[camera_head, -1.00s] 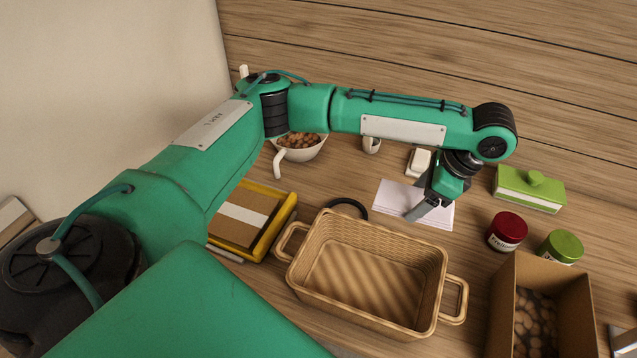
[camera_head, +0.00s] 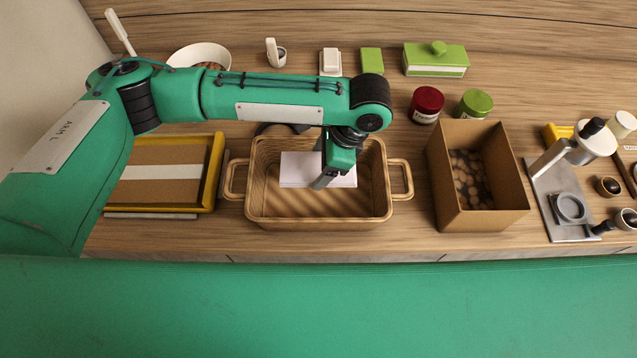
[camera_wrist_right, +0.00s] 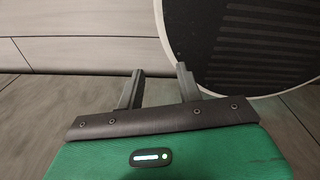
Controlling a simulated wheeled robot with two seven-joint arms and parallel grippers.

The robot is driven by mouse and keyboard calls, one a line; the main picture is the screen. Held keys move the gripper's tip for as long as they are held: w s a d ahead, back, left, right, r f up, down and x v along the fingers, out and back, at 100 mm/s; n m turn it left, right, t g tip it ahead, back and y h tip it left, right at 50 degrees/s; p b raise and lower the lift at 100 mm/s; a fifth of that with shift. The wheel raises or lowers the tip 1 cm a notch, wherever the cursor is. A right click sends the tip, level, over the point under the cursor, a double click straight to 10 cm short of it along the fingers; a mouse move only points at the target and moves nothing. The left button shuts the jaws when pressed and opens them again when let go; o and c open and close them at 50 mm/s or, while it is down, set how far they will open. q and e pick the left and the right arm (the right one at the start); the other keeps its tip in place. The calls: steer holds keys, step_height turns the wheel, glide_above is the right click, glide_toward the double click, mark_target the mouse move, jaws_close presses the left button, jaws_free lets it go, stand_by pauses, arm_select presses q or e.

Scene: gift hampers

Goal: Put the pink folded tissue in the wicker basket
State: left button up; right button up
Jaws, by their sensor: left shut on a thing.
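The wicker basket (camera_head: 262,215) stands on the wooden counter, with a handle at each end. The folded tissue (camera_head: 300,168) looks very pale, almost white with a faint pinkish tint. It shows inside the basket's outline, flat and roughly level; I cannot tell whether it touches the basket floor. My left gripper (camera_head: 323,181) is shut on the tissue's right part and points down within the basket's outline. My right gripper (camera_wrist_right: 157,75) shows only in the right wrist view, its two fingers apart with nothing between them.
A cardboard box (camera_head: 462,220) of round brown things stands right of the basket. A yellow-edged tray (camera_head: 212,172) lies to the left. Red (camera_head: 426,104) and green (camera_head: 474,105) jars stand behind the box. A round grey-black thing (camera_wrist_right: 250,45) is beyond my right gripper.

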arm_select(q)
steer(key=p, duration=0.1)
glide_above(315, 195)
steer(key=d, duration=0.1)
steer(key=f, duration=0.6)
steer(key=shift+d+f, duration=0.2)
steer(key=shift+f, duration=0.55)
step_height(315, 195, down, 3)
steer(key=shift+f+p, duration=0.15)
steer(key=shift+p, duration=0.5)
steer(key=shift+f, duration=0.1)
arm_select(e)
steer(key=r, duration=0.2)
steer(key=shift+w+a+r, duration=0.25)
steer(key=shift+a+r, duration=0.15)
arm_select(q)
steer(key=shift+f, duration=0.15)
arm_select(e)
steer(key=shift+d, duration=0.15)
arm_select(q)
steer(key=o, duration=1)
steer(key=shift+c, duration=0.2)
